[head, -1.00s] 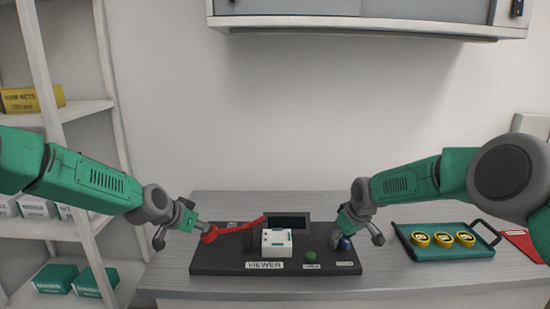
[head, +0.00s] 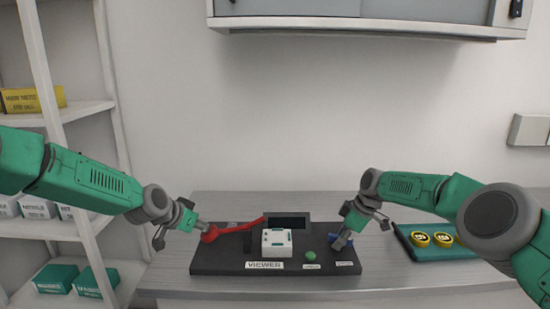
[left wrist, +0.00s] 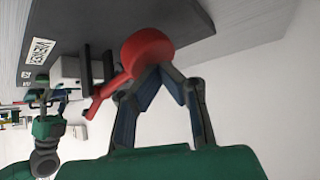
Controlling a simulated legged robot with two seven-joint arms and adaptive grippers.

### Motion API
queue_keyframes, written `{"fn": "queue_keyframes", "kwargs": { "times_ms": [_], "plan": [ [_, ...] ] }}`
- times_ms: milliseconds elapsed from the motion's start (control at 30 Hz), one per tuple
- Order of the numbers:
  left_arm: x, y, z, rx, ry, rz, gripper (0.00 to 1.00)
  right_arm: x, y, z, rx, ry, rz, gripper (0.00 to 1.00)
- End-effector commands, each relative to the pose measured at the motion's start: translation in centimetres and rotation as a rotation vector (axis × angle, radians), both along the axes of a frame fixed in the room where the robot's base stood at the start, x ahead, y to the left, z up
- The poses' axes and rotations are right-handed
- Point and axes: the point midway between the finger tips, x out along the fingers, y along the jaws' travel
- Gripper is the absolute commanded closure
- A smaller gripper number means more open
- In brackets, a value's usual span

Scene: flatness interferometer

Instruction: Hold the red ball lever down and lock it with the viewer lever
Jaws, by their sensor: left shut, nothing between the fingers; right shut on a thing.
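The red ball lever (head: 236,228) is on the left of a dark instrument base (head: 220,262), its red ball (head: 210,235) at the outer end. My left gripper (head: 203,227) is shut and empty, its fingertips against the ball. In the left wrist view the ball (left wrist: 147,48) sits at the closed fingertips (left wrist: 155,70). A white box (head: 276,243) stands behind the VIEWER label (head: 264,265). My right gripper (head: 338,243) is shut on a blue knob (head: 350,239) at the right of the base; the fingers partly hide it.
A green button (head: 310,255) and a dark screen (head: 288,222) are on the base. A teal tray (head: 437,254) with yellow round pieces (head: 420,239) lies right of it, partly hidden by my right arm. Shelves (head: 80,120) stand at left and a cabinet (head: 365,20) hangs above.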

Motion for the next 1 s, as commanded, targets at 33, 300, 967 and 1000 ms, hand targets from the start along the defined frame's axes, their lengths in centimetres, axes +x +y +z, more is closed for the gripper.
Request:
{"fn": "queue_keyframes", "kwargs": {
  "times_ms": [33, 300, 967, 1000],
  "plan": [
    [-0.15, -0.07, -0.26, 0.001, 0.005, -0.002, 1.00, 0.41, -0.13, -0.02, -0.004, -0.008, 0.011, 0.93],
    [-0.08, -0.09, -0.33, 0.001, 0.007, -0.003, 1.00, 0.38, -0.10, -0.02, -0.002, -0.008, 0.090, 0.93],
    [-0.13, -0.10, -0.11, 0.000, 0.002, -0.001, 1.00, 0.36, -0.09, 0.12, -0.001, -0.007, 0.093, 0.67],
    [-0.13, -0.10, -0.11, -0.001, 0.003, -0.002, 1.00, 0.36, -0.07, 0.13, -0.002, -0.007, 0.094, 0.67]
  ]
}}
